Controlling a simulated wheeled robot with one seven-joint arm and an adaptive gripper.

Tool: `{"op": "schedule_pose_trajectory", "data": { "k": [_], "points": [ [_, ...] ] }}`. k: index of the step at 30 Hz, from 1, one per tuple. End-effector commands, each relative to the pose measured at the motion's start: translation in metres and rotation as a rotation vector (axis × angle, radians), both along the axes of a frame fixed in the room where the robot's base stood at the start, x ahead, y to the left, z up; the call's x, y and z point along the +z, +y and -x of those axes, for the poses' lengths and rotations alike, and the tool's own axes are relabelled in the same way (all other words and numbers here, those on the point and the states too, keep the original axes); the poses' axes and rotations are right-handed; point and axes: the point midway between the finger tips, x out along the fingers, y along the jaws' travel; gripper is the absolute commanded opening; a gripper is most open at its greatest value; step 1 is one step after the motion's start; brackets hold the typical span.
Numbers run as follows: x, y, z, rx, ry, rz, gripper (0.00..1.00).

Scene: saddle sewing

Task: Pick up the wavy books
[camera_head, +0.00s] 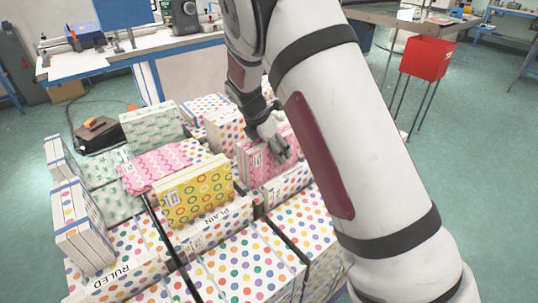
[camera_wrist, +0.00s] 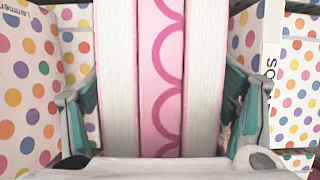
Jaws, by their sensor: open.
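Pink books with a wavy or looped pattern (camera_head: 255,165) stand upright under my gripper (camera_head: 270,135) in the head view, partly hidden by it. In the wrist view, two white page blocks and a pink looped cover strip (camera_wrist: 163,75) between them fill the middle. My gripper (camera_wrist: 161,108) is open there, one teal-padded finger on each side of these books. Whether the pads touch them I cannot tell. More pink wavy books (camera_head: 160,163) lie flat on the stack at the left, apart from my gripper.
Yellow ringed books (camera_head: 195,190) stand just left of my gripper. Dotted boxes, one marked PLAIN (camera_head: 213,222) and one marked RULED (camera_head: 110,262), crowd the front. Green patterned books (camera_head: 152,125) stand behind. In the wrist view, dotted boxes (camera_wrist: 25,90) flank both fingers closely.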

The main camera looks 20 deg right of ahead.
Motion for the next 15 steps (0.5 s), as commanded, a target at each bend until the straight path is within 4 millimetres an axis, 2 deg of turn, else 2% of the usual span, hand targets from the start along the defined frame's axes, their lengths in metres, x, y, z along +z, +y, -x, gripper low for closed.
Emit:
{"op": "schedule_pose_trajectory", "data": {
  "k": [5,6,15],
  "points": [
    [-0.0001,-0.0002,0.0,-0.001,0.0,0.0,0.79],
    [-0.0001,-0.0002,0.0,-0.001,0.0,0.0,0.75],
    [-0.0001,0.0,0.0,-0.001,0.0,0.0,0.07]
  ]
}}
